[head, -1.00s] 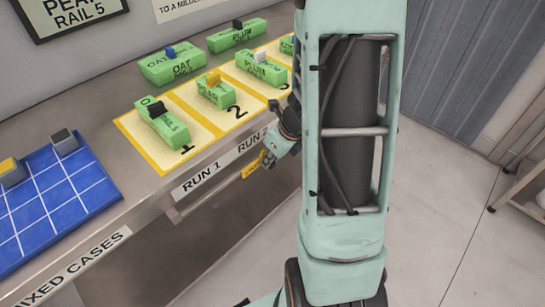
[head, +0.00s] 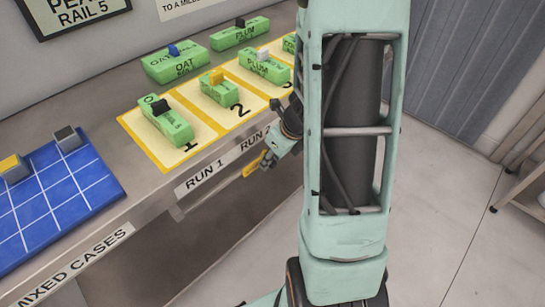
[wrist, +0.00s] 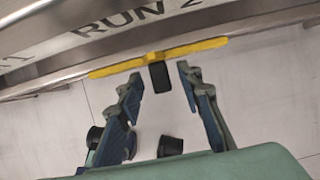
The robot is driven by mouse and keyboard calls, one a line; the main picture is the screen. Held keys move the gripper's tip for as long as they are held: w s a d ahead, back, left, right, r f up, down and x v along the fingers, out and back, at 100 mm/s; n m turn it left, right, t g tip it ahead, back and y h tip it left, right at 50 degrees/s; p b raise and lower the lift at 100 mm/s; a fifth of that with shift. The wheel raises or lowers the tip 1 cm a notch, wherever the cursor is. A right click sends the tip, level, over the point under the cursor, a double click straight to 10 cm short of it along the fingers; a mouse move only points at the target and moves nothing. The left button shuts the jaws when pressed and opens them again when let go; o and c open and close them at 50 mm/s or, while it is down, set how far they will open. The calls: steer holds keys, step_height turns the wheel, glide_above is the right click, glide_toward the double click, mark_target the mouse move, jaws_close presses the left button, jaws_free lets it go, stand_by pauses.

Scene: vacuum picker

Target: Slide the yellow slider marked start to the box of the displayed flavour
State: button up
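The yellow slider (head: 254,164) sits on the rail below the bench's front edge, partly hidden by my gripper in the head view. In the wrist view the slider (wrist: 205,45) is a long yellow bar with a black knob at its middle. My gripper (wrist: 159,76) is open, its fingertips on either side of the knob with gaps visible. The display sign (head: 75,12) reads PEAR, RAIL 5. Green boxes stand on the numbered yellow lanes: one on lane 1 (head: 166,124), one on lane 2 (head: 218,90).
Another green box (head: 264,70) stands on the third lane, and one labelled OAT (head: 175,64) stands behind. Lanes farther right are hidden by my arm. A blue gridded board (head: 60,205) lies at left.

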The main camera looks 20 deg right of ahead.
steer(key=shift+r, duration=0.1)
steer(key=v, duration=1.2)
steer(key=shift+w, duration=0.1)
